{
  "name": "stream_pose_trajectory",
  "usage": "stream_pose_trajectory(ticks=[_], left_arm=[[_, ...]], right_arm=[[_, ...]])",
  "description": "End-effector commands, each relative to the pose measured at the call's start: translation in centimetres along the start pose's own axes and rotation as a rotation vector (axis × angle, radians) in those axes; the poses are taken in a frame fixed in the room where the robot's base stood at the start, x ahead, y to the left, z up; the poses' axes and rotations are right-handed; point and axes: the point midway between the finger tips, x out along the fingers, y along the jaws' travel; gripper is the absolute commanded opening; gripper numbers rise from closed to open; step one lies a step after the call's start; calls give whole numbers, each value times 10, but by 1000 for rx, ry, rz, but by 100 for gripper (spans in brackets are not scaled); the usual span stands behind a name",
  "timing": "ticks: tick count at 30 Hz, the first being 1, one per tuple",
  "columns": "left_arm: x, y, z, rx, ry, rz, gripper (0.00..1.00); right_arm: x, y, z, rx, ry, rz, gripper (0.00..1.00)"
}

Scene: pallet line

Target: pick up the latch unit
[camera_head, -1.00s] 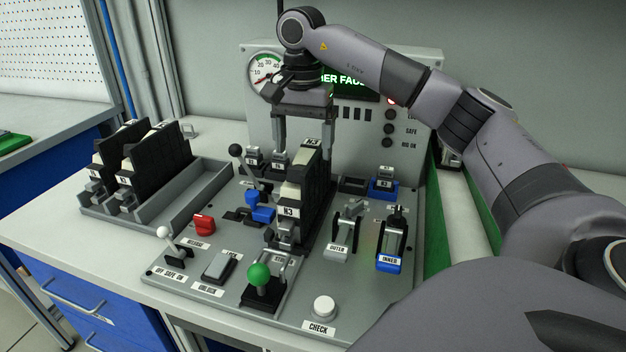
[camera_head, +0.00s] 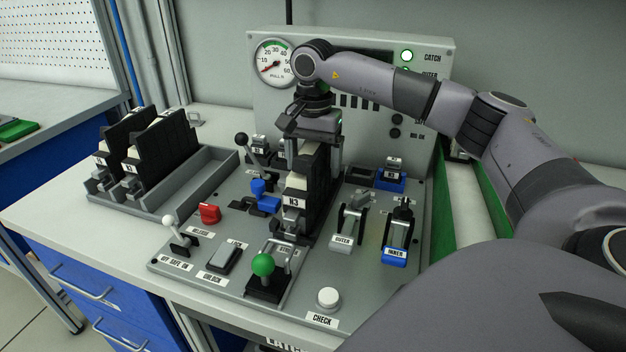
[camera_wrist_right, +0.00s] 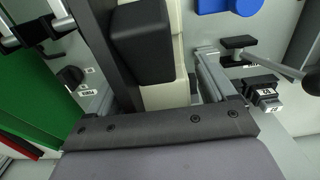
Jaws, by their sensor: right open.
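The latch unit, which I take to be the tall black and cream block labelled N3 (camera_head: 294,202), stands upright in the middle of the grey board (camera_head: 222,288). My right gripper (camera_head: 312,160) points down over its top, with one finger on each side. The gripper is open and not closed on it. The right wrist view shows the block's black and cream top (camera_wrist_right: 141,45) between the fingers. Whether the fingers touch its sides cannot be told. My left gripper is not in view.
Similar black units (camera_head: 118,150) stand in a grey tray (camera_head: 205,187) at the left. Around N3 are a black-knobbed lever (camera_head: 241,139), blue block (camera_head: 262,197), green-knobbed lever (camera_head: 263,265), and OUTER (camera_head: 349,225) and INNER (camera_head: 397,238) latches. A gauge panel (camera_head: 350,45) stands behind.

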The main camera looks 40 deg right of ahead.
Motion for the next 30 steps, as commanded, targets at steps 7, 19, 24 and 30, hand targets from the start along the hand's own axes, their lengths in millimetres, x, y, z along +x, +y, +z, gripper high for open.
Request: stream_pose_trajectory(ticks=[7, 19, 24, 30], left_arm=[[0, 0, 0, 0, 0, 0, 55], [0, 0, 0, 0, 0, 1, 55], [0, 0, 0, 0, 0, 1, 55], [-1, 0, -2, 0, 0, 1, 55]], right_arm=[[0, 0, 0, 0, 0, 0, 16], [-5, -1, 0, 0, 1, -3, 0], [-20, -1, 0, 0, 2, -6, 0], [-62, -2, 0, 0, 2, -9, 0]])
